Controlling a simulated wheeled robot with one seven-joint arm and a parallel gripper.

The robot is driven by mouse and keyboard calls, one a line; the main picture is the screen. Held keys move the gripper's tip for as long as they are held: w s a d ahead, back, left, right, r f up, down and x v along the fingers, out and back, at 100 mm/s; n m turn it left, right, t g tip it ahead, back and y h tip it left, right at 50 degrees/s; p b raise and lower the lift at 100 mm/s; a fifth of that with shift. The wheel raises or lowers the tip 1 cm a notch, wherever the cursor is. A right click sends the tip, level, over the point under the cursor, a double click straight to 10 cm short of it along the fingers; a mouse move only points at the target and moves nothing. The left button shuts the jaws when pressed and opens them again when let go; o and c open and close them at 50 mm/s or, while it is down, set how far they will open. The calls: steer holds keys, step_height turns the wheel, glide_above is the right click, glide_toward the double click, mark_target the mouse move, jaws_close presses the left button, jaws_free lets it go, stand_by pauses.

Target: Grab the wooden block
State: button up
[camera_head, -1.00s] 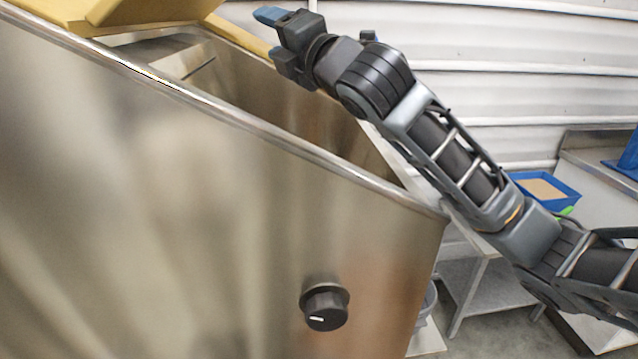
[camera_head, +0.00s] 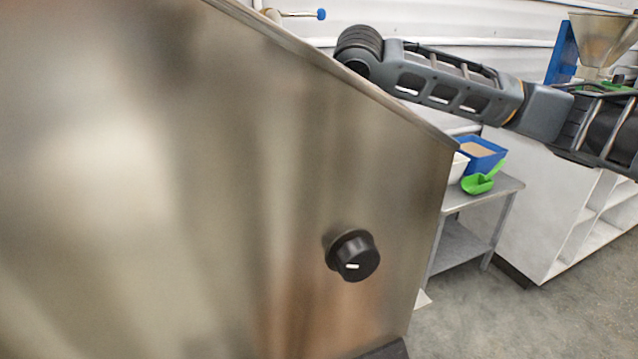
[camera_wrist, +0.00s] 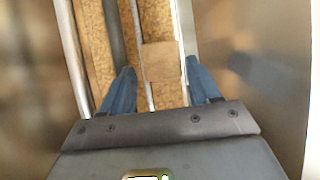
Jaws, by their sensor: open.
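The wooden block (camera_wrist: 161,62) is a light brown, squarish piece inside the steel hopper (camera_head: 200,190). In the wrist view it shows between and slightly beyond the tips of my gripper's blue fingers (camera_wrist: 160,68). My gripper is open, with a finger on either side of the block in the picture. I cannot tell whether either finger touches it or how far below the tips it lies. In the head view the hopper wall hides both my gripper and the block.
Brown granular substrate (camera_wrist: 96,45) and metal bars (camera_wrist: 70,45) lie around the block. A steel wall (camera_wrist: 255,70) rises close at right. Outside, a black knob (camera_head: 352,255) is on the hopper front. A blue tray (camera_head: 482,155) and green scoop (camera_head: 484,180) sit on a side table.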

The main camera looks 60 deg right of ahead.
steer(key=x, duration=0.5)
steer(key=shift+w+d+f+p, duration=0.15)
steer(key=shift+d+p, duration=0.15)
steer(key=shift+p, duration=0.05)
steer(key=shift+c, duration=0.2)
steer(key=c, duration=0.8)
